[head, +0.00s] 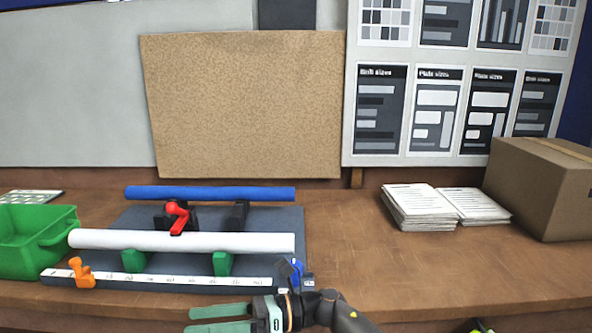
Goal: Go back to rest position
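My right gripper (192,319) reaches in from the lower right, with its fingers pointing left in front of the table's front edge. Its two pale green fingers are apart with nothing seen between them. My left gripper is not in view. A white tube (180,240) lies level across two green supports (221,263). A blue tube (210,193) lies behind it on black holders, one with a red clamp lever (178,216). Both are on a dark grey base plate (270,216). A white ruler rail (170,279) with an orange stop (81,272) and a blue stop (291,270) runs along the front.
A green bin (30,240) stands at the left. Paper stacks (418,207) and a cardboard box (545,185) stand at the right. A brown board (245,105) and charts (440,110) are behind. The wooden table (400,270) is clear at the front right.

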